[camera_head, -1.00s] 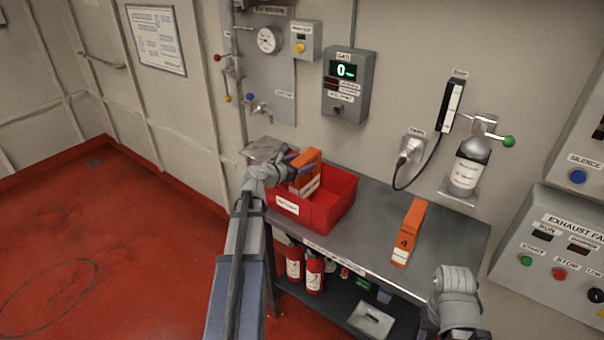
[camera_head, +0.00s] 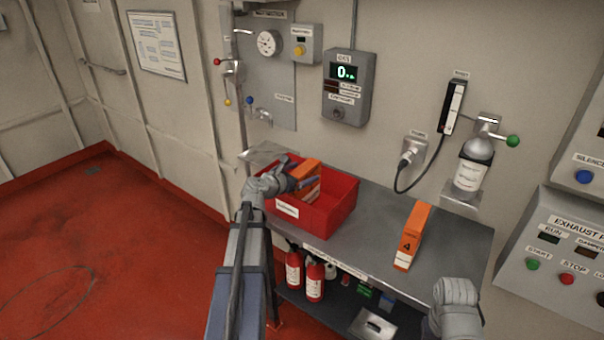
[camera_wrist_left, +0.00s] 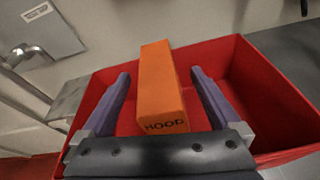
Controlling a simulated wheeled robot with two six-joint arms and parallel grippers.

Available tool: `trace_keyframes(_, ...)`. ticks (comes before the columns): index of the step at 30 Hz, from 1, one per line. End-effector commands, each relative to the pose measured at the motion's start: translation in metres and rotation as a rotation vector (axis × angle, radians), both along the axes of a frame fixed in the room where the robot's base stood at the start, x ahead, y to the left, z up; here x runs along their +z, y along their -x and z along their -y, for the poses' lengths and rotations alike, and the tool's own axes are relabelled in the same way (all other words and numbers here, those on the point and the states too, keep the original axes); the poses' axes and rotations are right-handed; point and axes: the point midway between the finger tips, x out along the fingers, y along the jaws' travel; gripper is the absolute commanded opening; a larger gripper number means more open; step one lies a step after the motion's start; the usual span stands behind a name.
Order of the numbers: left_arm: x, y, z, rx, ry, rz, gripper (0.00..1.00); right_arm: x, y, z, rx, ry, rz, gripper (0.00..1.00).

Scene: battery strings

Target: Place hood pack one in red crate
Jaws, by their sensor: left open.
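An orange pack (camera_head: 307,177) is inside the red crate (camera_head: 338,208) on the metal bench. In the left wrist view the pack (camera_wrist_left: 160,85) bears the word HOOD and looks tilted, with the crate wall (camera_wrist_left: 262,95) around it. My left gripper (camera_head: 290,173) is over the crate's left side. Its jaws are open, one finger on each side of the pack, with gaps showing in the wrist view.
The grey bench (camera_head: 372,215) is clear between crate and second pack. A gas bottle (camera_head: 471,172) hangs on the wall behind it. Red extinguishers (camera_head: 315,280) stand on the lower shelf. A control panel (camera_head: 560,250) juts out at the right.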

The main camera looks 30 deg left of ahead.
Motion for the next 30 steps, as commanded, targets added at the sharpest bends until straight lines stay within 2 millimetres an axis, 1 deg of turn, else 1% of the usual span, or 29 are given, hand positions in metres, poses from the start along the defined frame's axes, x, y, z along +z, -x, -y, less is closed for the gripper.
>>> trace_keyframes(5, 0.001, 0.0, 0.0, 0.0, 0.0, 0.0, 0.97, 0.001, 0.0, 0.0, 0.0, 0.0, 0.0, 0.5)
trace_keyframes(8, 0.005, 0.003, 0.0, 0.001, 0.0, 0.0, 0.97, 0.005, 0.0, 0.0, 0.0, 0.0, 0.0, 0.5)
trace_keyframes(11, 0.01, 0.019, 0.0, 0.002, 0.0, 0.0, 0.97, 0.009, 0.0, 0.0, 0.0, 0.0, 0.0, 0.5)
trace_keyframes(15, 0.019, 0.048, -0.002, 0.003, 0.0, 0.001, 0.97, 0.019, 0.0, 0.0, 0.0, 0.0, 0.0, 0.5)
trace_keyframes(21, 0.029, 0.085, -0.005, 0.003, 0.0, 0.001, 0.97, 0.029, 0.0, 0.0, 0.0, 0.0, 0.0, 0.5)
trace_keyframes(25, 0.033, 0.102, -0.007, 0.002, 0.0, 0.0, 0.97, 0.033, 0.0, 0.0, 0.0, 0.0, 0.0, 0.5)
trace_keyframes(30, 0.036, 0.113, -0.008, 0.001, 0.0, 0.0, 0.97, 0.036, 0.0, 0.0, 0.0, 0.0, 0.0, 0.5)
